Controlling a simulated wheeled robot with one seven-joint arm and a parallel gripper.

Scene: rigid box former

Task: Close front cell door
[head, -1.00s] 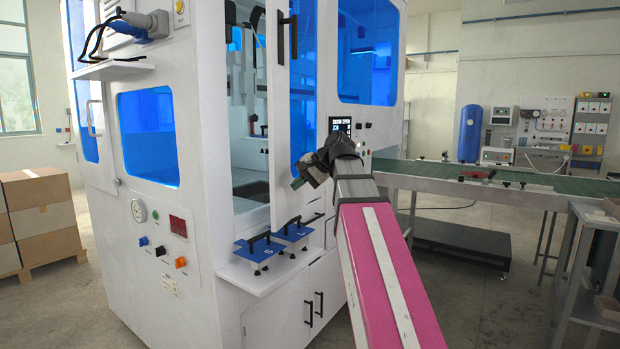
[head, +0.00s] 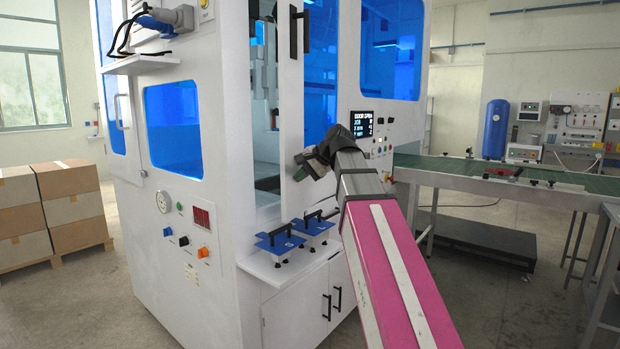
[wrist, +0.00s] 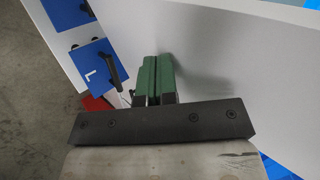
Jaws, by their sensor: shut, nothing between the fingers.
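The front cell door (head: 289,105) is a white-framed panel with a blue window and a black bar handle (head: 300,33). It stands partly open, with a gap along its left edge showing the dark cell interior. The status screen (head: 362,124) reads door open. My gripper (head: 297,168) is at the lower part of the door, on its outer face. In the wrist view the green fingers (wrist: 152,78) are shut together and empty, beside the white door panel (wrist: 225,55). Whether they touch it I cannot tell.
A white ledge (head: 276,279) below the opening holds blue plates with black handles (head: 280,243). The white cell wall (head: 180,200) is to the left. A green conveyor (head: 460,172) runs to the right. Cardboard boxes (head: 70,190) stand at far left; floor is free before them.

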